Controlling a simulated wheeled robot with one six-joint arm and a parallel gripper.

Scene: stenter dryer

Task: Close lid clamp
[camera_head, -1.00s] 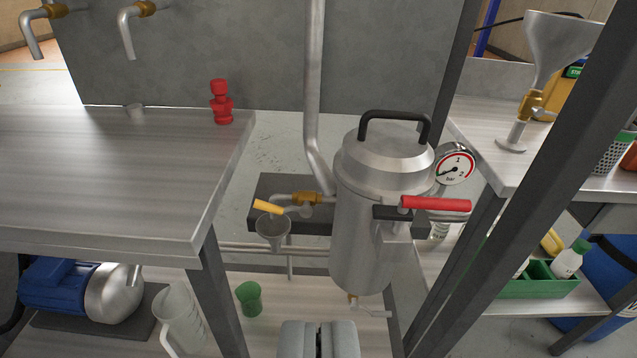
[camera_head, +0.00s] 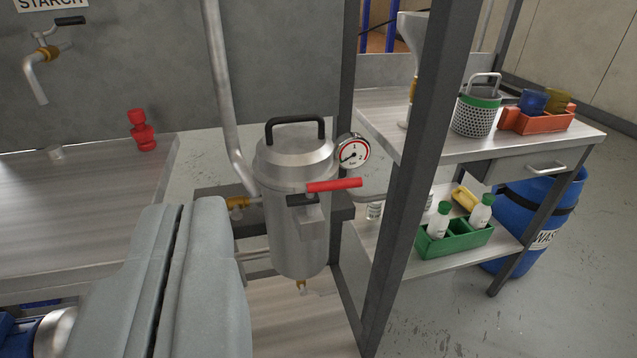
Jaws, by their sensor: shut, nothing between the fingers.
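The lid clamp's red handle (camera_head: 334,185) sticks out to the right from the front of the steel pot (camera_head: 297,235), with a dark bracket (camera_head: 302,200) at its left end. The pot's domed lid (camera_head: 294,158) sits on top and carries a black loop handle (camera_head: 295,125). My gripper (camera_head: 185,215) is large in the lower left, its two grey fingers side by side and shut with nothing held. It is left of the pot in the picture, apart from the red handle, and hides part of the table and the pipework.
A pressure gauge (camera_head: 352,152) is at the pot's right. A dark frame post (camera_head: 420,160) stands right of the handle. A bench at left holds a red fitting (camera_head: 143,131). Shelves at right hold a perforated basket (camera_head: 475,112) and a green crate (camera_head: 455,240) with bottles.

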